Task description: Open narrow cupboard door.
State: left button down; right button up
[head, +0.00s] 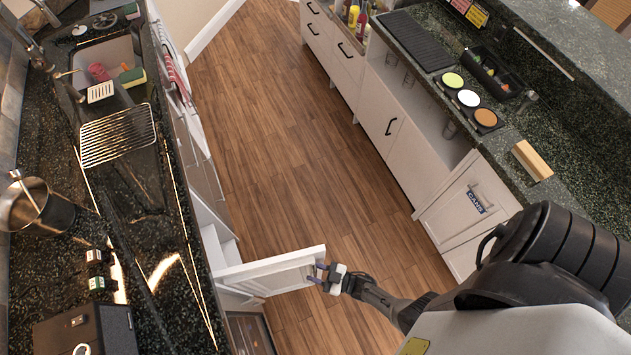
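The narrow cupboard door (268,275) is a white panel door on the left-hand counter, low in the head view. It stands swung out from the cabinet front into the aisle, and part of the open cupboard shows behind and below it. My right gripper (317,275) is at the free outer edge of this door, its arm coming in from the lower right. My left gripper is not in view.
The wooden floor (290,130) of the aisle is clear. The left dark counter (120,190) holds a sink, wire rack, metal pot and black box. The right white cabinets (420,150) line the aisle's other side, with a wooden block (532,160) on their counter.

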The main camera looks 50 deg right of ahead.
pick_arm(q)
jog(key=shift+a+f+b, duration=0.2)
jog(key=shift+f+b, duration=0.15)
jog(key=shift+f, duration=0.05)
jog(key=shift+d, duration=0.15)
pick_arm(e)
jog(key=v, duration=1.4)
jog(key=shift+w+f, duration=0.15)
